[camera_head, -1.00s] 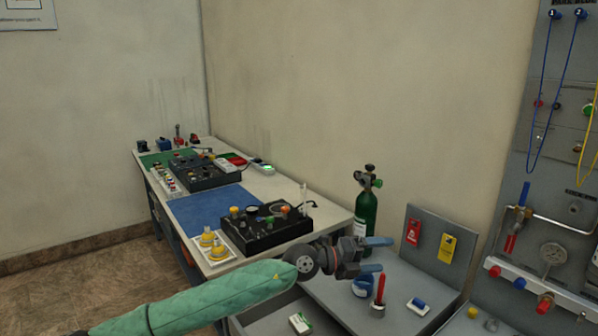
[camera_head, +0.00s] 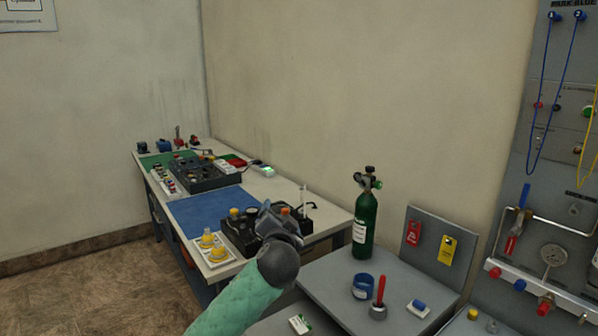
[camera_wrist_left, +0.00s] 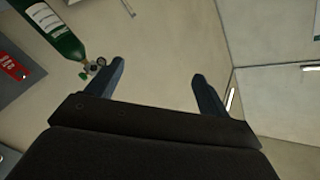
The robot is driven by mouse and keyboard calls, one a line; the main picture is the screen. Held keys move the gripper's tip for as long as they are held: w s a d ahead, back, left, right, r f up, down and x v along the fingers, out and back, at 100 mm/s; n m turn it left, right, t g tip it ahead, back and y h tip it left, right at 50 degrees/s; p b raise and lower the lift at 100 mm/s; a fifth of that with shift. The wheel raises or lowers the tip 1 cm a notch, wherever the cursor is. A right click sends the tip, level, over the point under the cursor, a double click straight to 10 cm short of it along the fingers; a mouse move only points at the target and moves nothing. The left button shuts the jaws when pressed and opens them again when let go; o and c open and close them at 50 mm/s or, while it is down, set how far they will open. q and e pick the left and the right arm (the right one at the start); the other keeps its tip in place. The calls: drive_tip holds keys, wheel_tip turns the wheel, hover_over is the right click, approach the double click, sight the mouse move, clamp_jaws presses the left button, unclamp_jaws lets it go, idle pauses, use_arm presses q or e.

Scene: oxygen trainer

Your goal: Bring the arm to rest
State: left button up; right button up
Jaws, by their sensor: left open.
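My left arm, in a green sleeve, comes up from the bottom of the head view. Its gripper (camera_head: 268,212) is raised in front of the black panel box on the workbench and hides part of that box. In the left wrist view the two blue fingers (camera_wrist_left: 158,88) stand wide apart with nothing between them, facing the wall. My right gripper is in neither view.
A green oxygen cylinder (camera_head: 364,222) stands upright on the grey table (camera_head: 322,282), beside a blue ring (camera_head: 362,288) and a red-handled tool (camera_head: 380,292). The workbench (camera_head: 318,216) holds a blue mat (camera_head: 205,208). A panel with valves (camera_head: 555,150) stands at right.

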use_arm(q)
drive_tip(key=s+a+f+n+g+h, duration=0.1)
drive_tip(key=s+a+f+n+g, duration=0.2)
drive_tip(key=s+f, duration=0.6)
drive_tip(key=s+a+f+g, duration=0.35)
drive_tip(key=s+f, duration=0.25)
drive_tip(key=f, duration=0.7)
drive_tip(key=s+a+f+n+g+h, duration=0.1)
drive_tip(key=s+a+f+n+g, duration=0.15)
drive_tip(key=s+f+g, duration=0.65)
drive_tip(key=s+a+f+n, duration=0.1)
drive_tip(key=s+a+f, duration=0.1)
drive_tip(key=s+f, duration=1.8)
drive_tip(key=s, duration=0.4)
drive_tip(key=shift+s+f+g, duration=0.15)
drive_tip(key=shift+g, duration=0.2)
